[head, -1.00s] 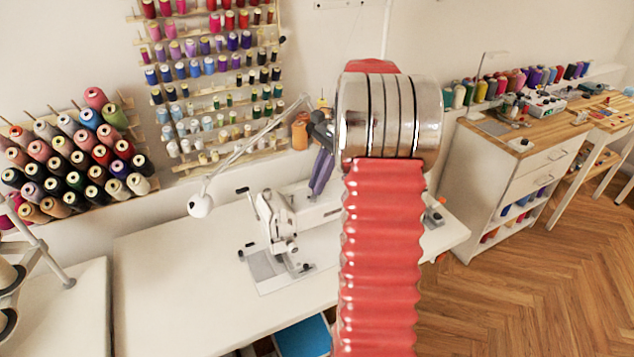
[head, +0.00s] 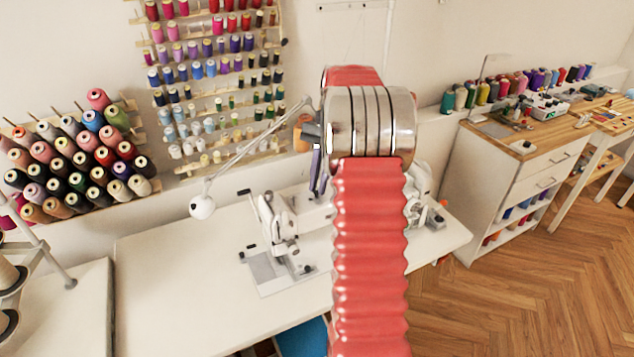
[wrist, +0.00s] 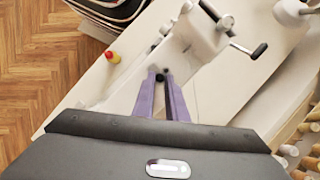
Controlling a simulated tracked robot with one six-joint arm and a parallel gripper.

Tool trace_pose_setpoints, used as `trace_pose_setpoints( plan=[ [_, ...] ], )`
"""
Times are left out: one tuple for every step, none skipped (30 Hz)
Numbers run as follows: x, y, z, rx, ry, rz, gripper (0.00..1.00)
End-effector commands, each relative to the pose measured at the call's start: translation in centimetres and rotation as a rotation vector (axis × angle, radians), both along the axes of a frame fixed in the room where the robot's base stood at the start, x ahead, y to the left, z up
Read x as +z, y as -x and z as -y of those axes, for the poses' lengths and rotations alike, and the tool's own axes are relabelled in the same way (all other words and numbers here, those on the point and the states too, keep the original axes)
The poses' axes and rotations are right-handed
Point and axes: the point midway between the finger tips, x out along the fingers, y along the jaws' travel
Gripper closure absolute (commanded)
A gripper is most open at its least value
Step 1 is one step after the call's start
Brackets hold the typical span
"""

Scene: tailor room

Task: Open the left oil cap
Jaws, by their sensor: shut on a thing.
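The white sewing machine (head: 278,222) stands on the white table, partly hidden behind my arm. Its white body (wrist: 205,35) also shows in the wrist view. My gripper (wrist: 161,80) has two purple fingers that come together on a small dark cap (wrist: 160,73) on top of the machine. The cap is mostly covered by the fingertips, so I cannot tell whether it is seated or lifted. I cannot make out a separate second cap.
A white lamp (head: 202,207) on a thin arm reaches over the table left of the machine. A red and yellow item (wrist: 112,57) is beside the machine. The white table (head: 170,265) is bare at the front left.

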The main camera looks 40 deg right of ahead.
Motion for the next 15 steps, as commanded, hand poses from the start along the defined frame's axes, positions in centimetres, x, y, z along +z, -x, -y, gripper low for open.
trace_pose_setpoints(
  plan=[
    [0.09,-0.39,-0.11,0.001,0.001,0.01,1.0],
    [0.08,-0.39,-0.13,0.001,0.001,0.01,1.0],
    [0.08,-0.4,-0.13,0.0,0.0,0.011,1.0],
    [0.09,-0.4,-0.14,0.0,0.0,0.011,1.0],
    [0.08,-0.4,-0.15,0.0,0.0,0.01,1.0],
    [0.08,-0.4,-0.15,0.0,0.0,0.01,1.0],
    [0.07,-0.41,-0.17,0.0,0.0,0.01,1.0],
    [0.08,-0.4,-0.18,0.0,0.0,0.01,0.87],
    [0.07,-0.4,-0.19,0.0,-0.001,0.01,0.84],
    [0.07,-0.38,-0.2,0.001,-0.001,0.009,0.82],
    [0.06,-0.36,-0.19,0.0,-0.002,0.008,0.8],
    [0.06,-0.32,-0.18,0.0,-0.002,0.008,0.77],
    [0.05,-0.29,-0.17,0.0,-0.002,0.008,0.75],
    [0.05,-0.26,-0.16,0.0,-0.002,0.006,0.73],
    [0.04,-0.23,-0.15,0.0,-0.002,0.005,0.7]
  ],
)
